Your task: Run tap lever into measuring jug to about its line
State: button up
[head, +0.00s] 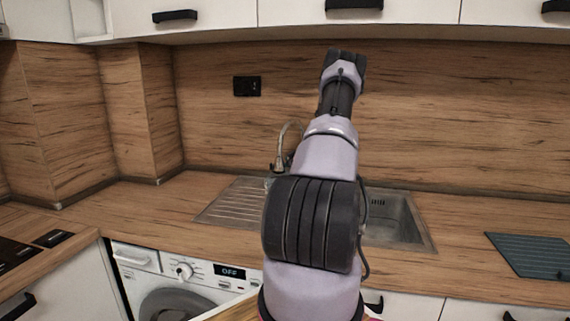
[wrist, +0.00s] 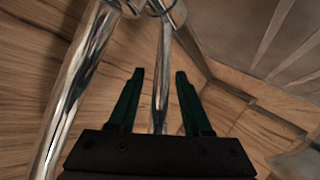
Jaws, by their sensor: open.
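The chrome tap (head: 291,137) rises behind the sink in the head view, partly hidden by my arm. In the wrist view its thick chrome pipe (wrist: 76,88) runs down the left side. A thinner chrome rod, seemingly the tap lever (wrist: 162,70), stands between the fingers of my gripper (wrist: 158,73). The gripper is open, with a dark green finger on each side of the rod. I cannot tell whether either finger touches it. My arm hides the gripper in the head view. A small pale edge shows left of my arm there; I cannot tell whether it is the measuring jug.
The steel sink basin (head: 402,222) lies right of my arm, and its ribbed drainboard (head: 232,203) lies left. A dark ribbed mat (head: 530,254) is on the right counter. A washing machine (head: 187,282) stands under the counter. Wall cabinets (head: 410,11) hang above.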

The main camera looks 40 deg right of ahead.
grip_shut()
dwell(1.5)
